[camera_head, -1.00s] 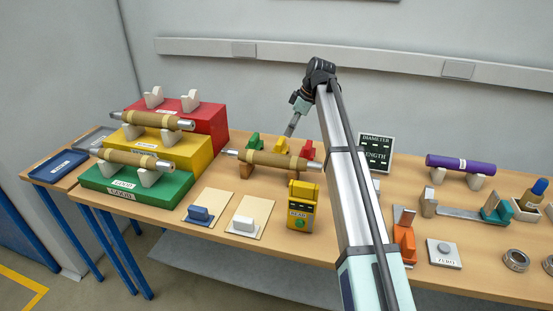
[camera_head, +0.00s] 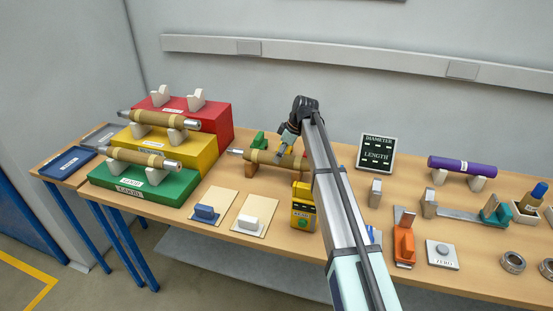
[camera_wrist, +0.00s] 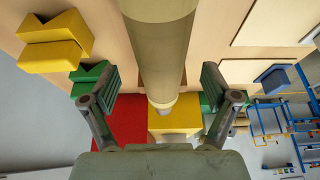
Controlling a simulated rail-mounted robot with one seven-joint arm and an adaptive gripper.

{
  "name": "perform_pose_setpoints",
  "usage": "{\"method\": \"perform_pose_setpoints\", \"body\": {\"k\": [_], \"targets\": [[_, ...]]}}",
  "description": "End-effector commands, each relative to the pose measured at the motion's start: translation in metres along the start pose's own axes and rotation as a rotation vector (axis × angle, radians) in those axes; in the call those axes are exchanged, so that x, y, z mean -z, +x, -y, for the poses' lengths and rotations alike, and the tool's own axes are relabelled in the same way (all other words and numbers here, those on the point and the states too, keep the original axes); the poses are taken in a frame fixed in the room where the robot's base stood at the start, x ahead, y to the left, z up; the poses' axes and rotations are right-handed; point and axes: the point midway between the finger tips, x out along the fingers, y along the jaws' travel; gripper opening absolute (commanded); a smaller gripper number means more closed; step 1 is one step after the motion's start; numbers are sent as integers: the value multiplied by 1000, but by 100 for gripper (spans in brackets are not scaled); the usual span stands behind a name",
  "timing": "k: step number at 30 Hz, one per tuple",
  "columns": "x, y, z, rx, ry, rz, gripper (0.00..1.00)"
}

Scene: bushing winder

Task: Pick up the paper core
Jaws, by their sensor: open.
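A brown paper core (camera_head: 259,157) with a metal end lies level across supports on the table, in the middle left of the head view. In the wrist view the core (camera_wrist: 160,48) runs lengthwise between my fingers, with its lighter end band and metal end toward the palm. My gripper (camera_head: 278,157) is over the core in the head view. In the wrist view my gripper (camera_wrist: 157,80) is open, one finger on each side, with gaps to the core. The arm hides the core's right end in the head view. Whether the fingers reach below the core, I cannot tell.
Two more brown cores rest on the yellow step (camera_head: 200,150) and green step (camera_head: 180,188). The red step (camera_head: 220,125) has empty cradles. A yellow device (camera_head: 303,212) stands in front of the core. A purple roll (camera_head: 462,166) lies at right.

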Motion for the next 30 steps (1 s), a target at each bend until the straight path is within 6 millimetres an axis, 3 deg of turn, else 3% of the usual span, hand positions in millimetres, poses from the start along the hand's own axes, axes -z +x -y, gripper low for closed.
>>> {"method": "perform_pose_setpoints", "body": {"k": [8, 15, 17, 21, 23, 30], "targets": [[3, 32, 1, 1, 1, 1, 87], [2, 36, 1, 0, 0, 0, 87], [2, 36, 1, 0, 0, 0, 69], [2, 36, 1, 0, 0, 0, 19], [3, 36, 1, 0, 0, 0, 0], [4, 34, 1, -1, 0, -2, 0]]}}
